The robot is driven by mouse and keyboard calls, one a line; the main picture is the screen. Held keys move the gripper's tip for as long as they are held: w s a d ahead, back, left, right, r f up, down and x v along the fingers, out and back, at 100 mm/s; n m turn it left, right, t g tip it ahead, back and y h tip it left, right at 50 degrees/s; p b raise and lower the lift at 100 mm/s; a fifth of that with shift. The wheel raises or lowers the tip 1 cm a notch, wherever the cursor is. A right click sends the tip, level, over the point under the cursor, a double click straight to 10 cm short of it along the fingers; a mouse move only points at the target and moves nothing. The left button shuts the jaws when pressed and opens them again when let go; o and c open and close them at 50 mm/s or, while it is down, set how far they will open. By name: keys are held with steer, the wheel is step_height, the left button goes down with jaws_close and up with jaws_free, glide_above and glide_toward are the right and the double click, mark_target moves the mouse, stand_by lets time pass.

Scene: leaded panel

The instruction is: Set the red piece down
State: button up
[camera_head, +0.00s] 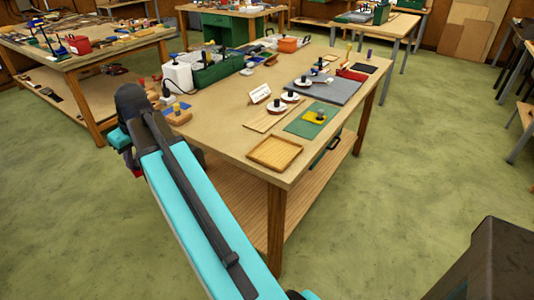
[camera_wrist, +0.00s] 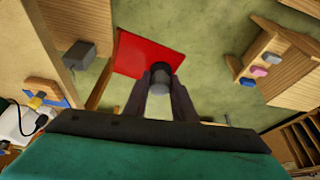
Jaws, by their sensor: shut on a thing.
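The red piece (camera_wrist: 140,57) is a flat red sheet with a dark grey knob (camera_wrist: 161,72). In the wrist view my gripper (camera_wrist: 160,80) is shut on the knob, and the sheet hangs with bare green floor around much of it. In the head view my gripper's fingers are hidden behind my wrist, off the left end of the near workbench; only a small red bit (camera_head: 137,172) shows below it. On that bench, a yellow piece with a dark knob (camera_head: 319,117) lies on a green mat (camera_head: 298,129), beside a grey board (camera_head: 340,94).
The near workbench (camera_head: 225,136) also holds an empty wooden tray (camera_head: 275,154), a white card (camera_head: 260,93), white discs with dark knobs (camera_head: 278,104), a green crate (camera_head: 215,70) and a white container (camera_head: 178,76). Another cluttered bench (camera_head: 125,46) stands at left. Floor is open at right.

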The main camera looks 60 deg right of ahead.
steer(key=s+d+f, duration=0.1)
steer(key=s+d, duration=0.3)
steer(key=d, duration=0.6)
steer(key=s+d+n+b, duration=0.1)
steer(key=s+d, duration=0.2)
steer(key=d, duration=0.8)
steer(key=s+d+f, duration=0.1)
steer(key=s+d, duration=0.3)
steer(key=d, duration=0.6)
steer(key=s+d+f+n+y+b, duration=0.1)
steer(key=s+d, duration=2)
steer(key=s, duration=0.1)
steer(key=shift+f, duration=0.15)
steer(key=shift+a, duration=0.1)
steer(key=w+a+p, duration=0.1)
steer(key=w+a, duration=0.1)
steer(key=a, duration=0.2)
steer(key=w+a+f+p, duration=0.1)
steer(key=w+a, duration=0.1)
steer(key=a, duration=0.2)
steer(key=w+a+p, duration=0.2)
steer(key=a, duration=0.3)
steer(key=shift+w+f, duration=0.1)
steer(key=shift+f, duration=0.1)
steer(key=shift+a, duration=0.15)
